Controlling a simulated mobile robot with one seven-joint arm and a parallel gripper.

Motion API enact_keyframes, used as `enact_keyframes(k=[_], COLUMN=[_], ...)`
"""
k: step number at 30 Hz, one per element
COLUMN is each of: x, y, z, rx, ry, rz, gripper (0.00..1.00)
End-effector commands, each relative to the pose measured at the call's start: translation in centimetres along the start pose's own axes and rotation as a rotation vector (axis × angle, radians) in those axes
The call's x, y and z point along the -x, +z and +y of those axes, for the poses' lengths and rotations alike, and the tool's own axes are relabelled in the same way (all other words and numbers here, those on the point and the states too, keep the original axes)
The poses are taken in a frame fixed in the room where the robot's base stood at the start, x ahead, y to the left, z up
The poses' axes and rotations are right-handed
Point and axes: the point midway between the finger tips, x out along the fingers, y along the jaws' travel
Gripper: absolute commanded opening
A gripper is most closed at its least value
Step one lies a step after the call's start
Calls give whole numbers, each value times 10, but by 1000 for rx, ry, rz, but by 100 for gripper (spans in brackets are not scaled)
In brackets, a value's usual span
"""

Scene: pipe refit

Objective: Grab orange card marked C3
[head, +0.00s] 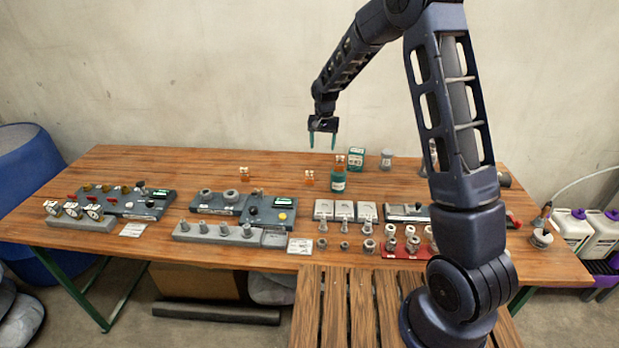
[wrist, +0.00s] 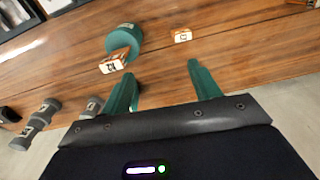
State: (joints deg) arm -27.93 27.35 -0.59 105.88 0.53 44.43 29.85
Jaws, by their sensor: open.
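Several small orange cards with pale tops stand on the wooden bench. One card (head: 244,174) is at the left, another card (head: 309,176) is near the middle, and a third (head: 340,160) shows by the top of a green bottle (head: 338,182). The wrist view shows two cards, one (wrist: 114,62) beside the green bottle (wrist: 122,38) and one (wrist: 182,36) farther right. Their dark marks are too small to read surely, so I cannot tell which is C3. My gripper (head: 322,143) is open and empty above the rear of the bench, its green fingers (wrist: 160,76) apart from both cards.
A green box (head: 356,157) and a grey fitting (head: 386,159) stand behind the bottle. Grey fixture blocks, gauges and several pipe fittings fill the bench (head: 180,163) front. The wood around the left and middle cards is clear.

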Motion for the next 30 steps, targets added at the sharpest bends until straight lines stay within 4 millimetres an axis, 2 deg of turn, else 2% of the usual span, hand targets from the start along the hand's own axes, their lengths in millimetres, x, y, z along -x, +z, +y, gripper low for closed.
enact_keyframes(k=[1,3,6,10,17,24,30], x=[-16,-34,-52,-66,-83,-116,-129], y=[-1,-3,-5,-5,-5,-3,-2], z=[-11,-23,-37,-46,-48,-47,-47], rx=[2,0,-3,-5,-5,-5,-5], ry=[6,12,17,21,24,23,23], rz=[-11,-20,-28,-33,-36,-36,-36], gripper=[62,62,62,62,62,62,62])
